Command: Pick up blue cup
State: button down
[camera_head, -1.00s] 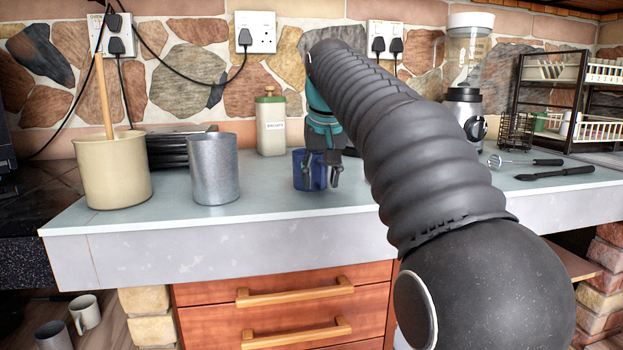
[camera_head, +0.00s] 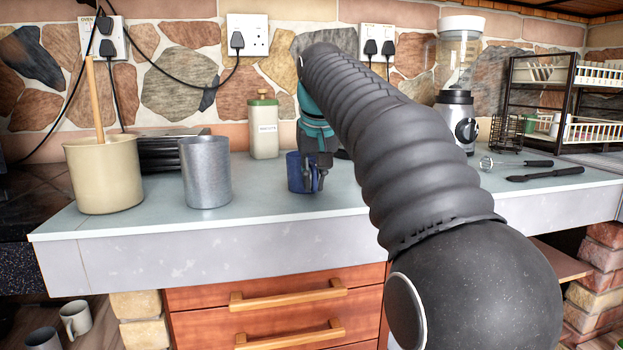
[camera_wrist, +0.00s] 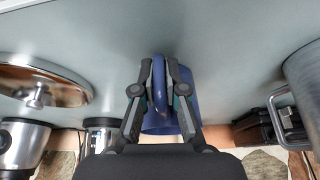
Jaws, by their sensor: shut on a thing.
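The blue cup (camera_head: 295,172) stands on the pale counter, below the end of my arm in the head view. My gripper (camera_head: 315,180) is at its right side, with the fingers pointing down. The fingers and wrist hide part of the cup. The cup looks upright, and I cannot tell any gap between it and the counter.
A grey metal mug (camera_head: 206,172) stands to the left of the cup, with a cream pot (camera_head: 103,178) further left. A biscuit jar (camera_head: 264,128) stands behind. A whisk (camera_head: 515,163), a blender (camera_head: 458,100) and a dish rack (camera_head: 565,90) are at the right. The front counter edge is clear.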

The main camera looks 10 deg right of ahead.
jog(key=shift+r+p, duration=0.6)
jog(key=shift+r, duration=0.95)
jog(key=s+d+r+p, duration=0.1)
jog(key=s+d+r, duration=0.3)
jog(key=d+r, duration=0.3)
jog(key=shift+d+r+p, duration=0.35)
jog(key=shift+d, duration=1.5)
